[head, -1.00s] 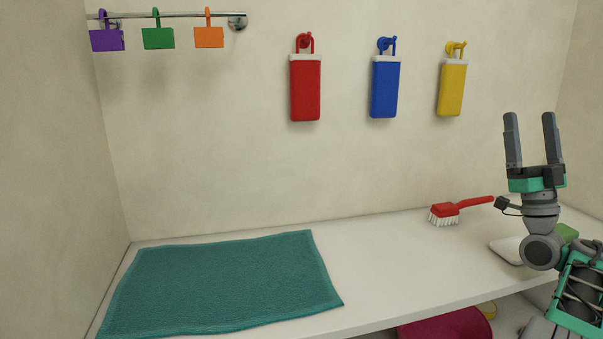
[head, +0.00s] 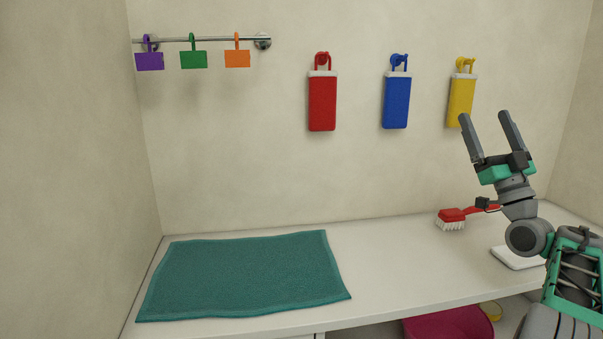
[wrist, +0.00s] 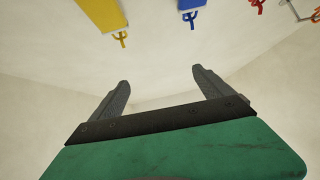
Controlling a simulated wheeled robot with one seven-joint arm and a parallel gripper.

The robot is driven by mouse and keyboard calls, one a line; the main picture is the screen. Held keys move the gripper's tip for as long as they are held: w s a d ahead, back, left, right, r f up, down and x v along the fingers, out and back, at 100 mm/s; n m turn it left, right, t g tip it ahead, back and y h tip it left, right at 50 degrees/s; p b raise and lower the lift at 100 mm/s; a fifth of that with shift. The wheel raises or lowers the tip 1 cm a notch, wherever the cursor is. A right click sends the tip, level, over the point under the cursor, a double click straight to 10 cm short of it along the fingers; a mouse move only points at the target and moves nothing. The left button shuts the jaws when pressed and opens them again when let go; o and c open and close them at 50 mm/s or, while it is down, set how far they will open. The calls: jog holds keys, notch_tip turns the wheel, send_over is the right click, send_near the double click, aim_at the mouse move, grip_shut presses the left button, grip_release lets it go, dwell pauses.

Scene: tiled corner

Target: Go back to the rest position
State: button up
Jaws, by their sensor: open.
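My gripper (head: 487,133) is open and empty at the right of the head view. It points up and tilts slightly left, in front of the wall and above the counter (head: 420,262). Its left fingertip is close to the lower edge of the yellow hanging holder (head: 462,96) in the picture; I cannot tell how far apart they are. In the wrist view, both fingers (wrist: 160,88) stand apart with nothing between them. The yellow holder (wrist: 102,12) and the blue holder (wrist: 191,4) show upside down at the top there.
A red brush (head: 452,218) and a white dish (head: 517,257) lie on the counter near my arm. A teal towel (head: 245,275) covers its left part. A red holder (head: 322,103) and a rail (head: 205,40) with coloured tags are on the wall. A magenta basin (head: 450,323) sits below.

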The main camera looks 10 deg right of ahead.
jog(key=w+a+r+g+y+p, duration=0.1)
jog(key=w+a+r+g+p, duration=0.2)
jog(key=w+a+g+p, duration=0.7)
jog(key=a+f+g+h+p, duration=0.1)
jog(key=a+f+p, duration=0.15)
jog(key=a, duration=0.55)
jog(key=a+f+g+p, duration=0.1)
jog(key=a+f+p, duration=0.15)
jog(key=a, duration=0.55)
jog(key=s+a+f+g+h+p, duration=0.1)
jog(key=s+a+f+g+p, duration=0.25)
jog(key=s, duration=0.25)
jog(key=s+a+f+g+p, duration=0.2)
jog(key=s+a+f+p, duration=0.15)
jog(key=s, duration=0.25)
jog(key=s+f+m+g+h+p, duration=0.1)
jog(key=s+f+g+p, duration=0.1)
jog(key=s, duration=0.8)
jog(key=s+a+f+m+g+h+p, duration=0.1)
jog(key=s+f+g+p, duration=0.2)
jog(key=s, duration=0.7)
notch_tip(320, 180, down, 3)
jog(key=shift+s+a+r+g+p, duration=0.15)
jog(key=shift+s+g+p, duration=0.25)
jog(key=shift+g, duration=0.65)
